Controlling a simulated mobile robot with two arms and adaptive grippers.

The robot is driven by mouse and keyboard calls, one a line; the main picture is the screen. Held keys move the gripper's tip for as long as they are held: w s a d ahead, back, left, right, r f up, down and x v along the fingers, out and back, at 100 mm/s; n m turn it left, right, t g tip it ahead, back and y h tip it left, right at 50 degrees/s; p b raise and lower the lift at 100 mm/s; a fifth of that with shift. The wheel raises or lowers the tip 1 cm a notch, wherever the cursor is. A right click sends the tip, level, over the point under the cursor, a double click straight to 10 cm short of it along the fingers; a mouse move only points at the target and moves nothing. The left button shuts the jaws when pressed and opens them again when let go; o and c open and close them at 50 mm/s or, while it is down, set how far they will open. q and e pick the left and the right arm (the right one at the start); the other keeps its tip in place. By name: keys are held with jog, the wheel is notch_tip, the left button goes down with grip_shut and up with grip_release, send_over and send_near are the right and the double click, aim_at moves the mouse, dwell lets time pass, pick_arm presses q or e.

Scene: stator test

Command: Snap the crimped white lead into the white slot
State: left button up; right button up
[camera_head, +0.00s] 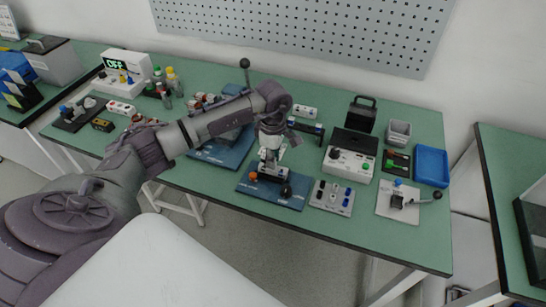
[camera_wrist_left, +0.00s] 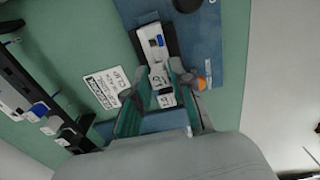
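My left gripper (camera_head: 268,157) points down over a blue base plate (camera_head: 268,199) near the table's front edge. In the left wrist view, its two fingers (camera_wrist_left: 165,80) stand apart on either side of a white, labelled part (camera_wrist_left: 152,43) with a blue piece, set on a black body. Whether the fingers touch or hold anything is unclear. An orange knob (camera_head: 253,175) and a black knob (camera_head: 286,190) are beside the gripper on the plate. I cannot make out the crimped white lead or the white slot for certain. My right gripper is not in view.
Right of the plate is a grey panel with knobs (camera_head: 332,197), then a white box with a green button (camera_head: 349,163). A blue tray (camera_head: 431,166) lies far right. A white label card (camera_wrist_left: 103,88) lies beside the fingers. Bare green table (camera_head: 395,240) shows at front right.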

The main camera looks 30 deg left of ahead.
pick_arm(q)
jog(key=o, duration=0.3)
notch_tip(320, 180, up, 12)
dwell(0.6)
jog(key=shift+f, duration=0.1)
dwell(0.6)
